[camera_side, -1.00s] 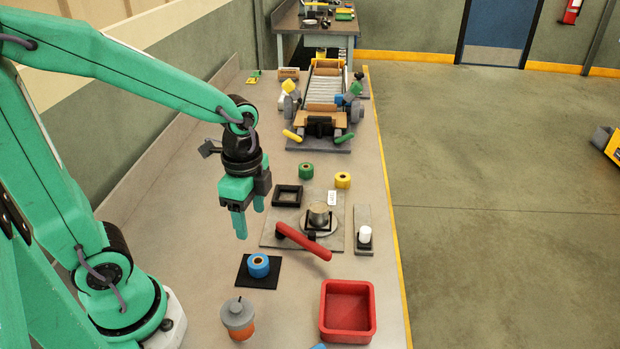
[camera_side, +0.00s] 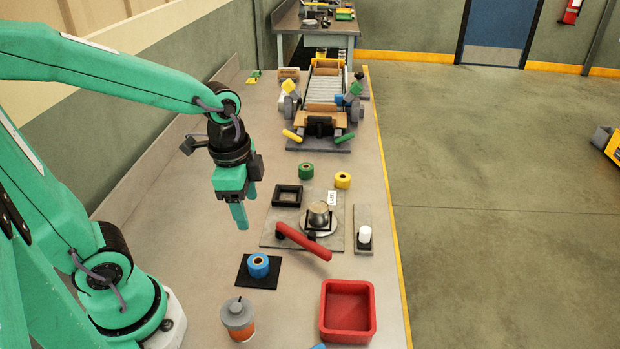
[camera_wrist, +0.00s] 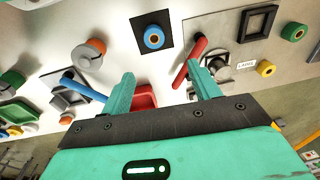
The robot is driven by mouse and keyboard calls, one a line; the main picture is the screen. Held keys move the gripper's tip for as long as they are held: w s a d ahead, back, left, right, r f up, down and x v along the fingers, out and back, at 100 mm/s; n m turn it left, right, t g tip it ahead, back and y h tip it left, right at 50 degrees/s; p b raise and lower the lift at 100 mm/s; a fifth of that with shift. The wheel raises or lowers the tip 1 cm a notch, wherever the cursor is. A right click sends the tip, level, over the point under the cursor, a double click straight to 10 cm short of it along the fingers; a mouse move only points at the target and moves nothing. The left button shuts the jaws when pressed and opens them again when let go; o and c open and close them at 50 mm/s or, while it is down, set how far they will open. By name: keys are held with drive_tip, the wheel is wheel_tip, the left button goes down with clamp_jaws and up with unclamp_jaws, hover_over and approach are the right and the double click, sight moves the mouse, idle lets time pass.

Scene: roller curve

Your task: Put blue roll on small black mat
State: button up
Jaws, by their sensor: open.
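The blue roll (camera_side: 258,265) stands upright on the small black mat (camera_side: 243,279), with the mat's dark border showing around it. In the wrist view the blue roll (camera_wrist: 154,37) and the mat (camera_wrist: 141,22) show ahead of my gripper. My gripper (camera_side: 246,206) hangs in the air above and behind the roll, clear of it. Its two green fingers (camera_wrist: 162,92) are apart in the wrist view, with nothing between them.
A press with a red handle (camera_side: 303,240) stands right of the mat. A red tray (camera_side: 347,312) and a grey-topped orange jar (camera_side: 238,319) are near the front. Green (camera_side: 306,171) and yellow (camera_side: 343,180) rolls stand farther back. Bare table lies left of the mat.

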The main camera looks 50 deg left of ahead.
drive_tip(key=s+r+n+t, duration=0.3)
drive_tip(key=r+n+t, duration=0.1)
drive_tip(key=r+n, duration=0.3)
drive_tip(key=shift+a+r+n, duration=0.4)
drive_tip(key=shift+a+n, duration=0.05)
drive_tip(key=shift+n, duration=0.45)
